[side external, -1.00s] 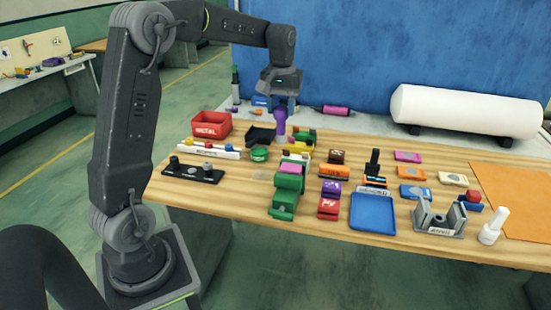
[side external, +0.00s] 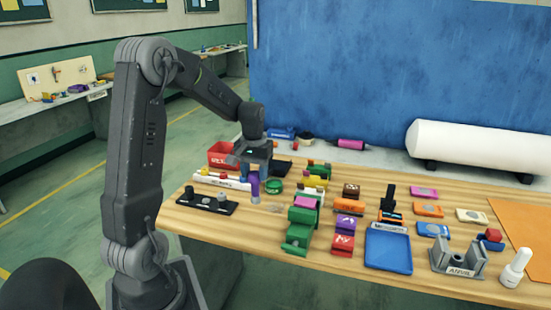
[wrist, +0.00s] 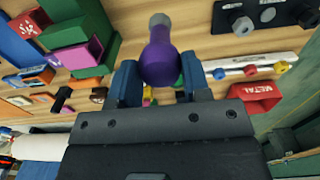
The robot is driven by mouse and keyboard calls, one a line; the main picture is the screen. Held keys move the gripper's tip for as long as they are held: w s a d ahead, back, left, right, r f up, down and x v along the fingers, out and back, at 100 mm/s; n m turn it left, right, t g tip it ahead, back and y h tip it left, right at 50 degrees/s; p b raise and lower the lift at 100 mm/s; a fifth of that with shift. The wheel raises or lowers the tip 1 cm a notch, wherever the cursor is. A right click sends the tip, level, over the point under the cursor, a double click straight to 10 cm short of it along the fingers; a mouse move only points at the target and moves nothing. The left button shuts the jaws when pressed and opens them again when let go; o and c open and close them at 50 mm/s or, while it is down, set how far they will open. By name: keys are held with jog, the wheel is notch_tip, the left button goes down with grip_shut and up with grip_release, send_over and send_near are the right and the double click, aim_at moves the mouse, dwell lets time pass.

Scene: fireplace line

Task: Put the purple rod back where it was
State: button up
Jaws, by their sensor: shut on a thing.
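My gripper (side external: 254,172) is shut on the purple rod (side external: 254,187), which hangs upright below it over the left part of the table. In the wrist view, the rod (wrist: 160,60) sits between my blue fingers, with its grey round tip pointing away from the gripper. I cannot tell whether the tip touches the table. The black plate with several knobs (side external: 207,203) lies just left of the rod. In the wrist view this plate (wrist: 288,14) is at the top right. The white rail with coloured knobs (side external: 215,179) is behind the plate.
The red METAL bin (side external: 220,153) stands behind the rail. A green round piece (side external: 275,185) is close right of the rod. Green blocks (side external: 302,222) stand further right, with a blue tray (side external: 388,249) beyond. Bare wood lies in front of the rod.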

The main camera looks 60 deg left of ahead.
jog(key=shift+s+a+f, duration=0.25)
jog(key=shift+s+f, duration=0.4)
jog(key=shift+s, duration=0.15)
notch_tip(320, 180, down, 8)
jog(key=shift+r, duration=0.25)
jog(key=shift+f, duration=0.65)
dwell(0.3)
jog(key=o, duration=0.8)
jog(key=shift+o, duration=0.5)
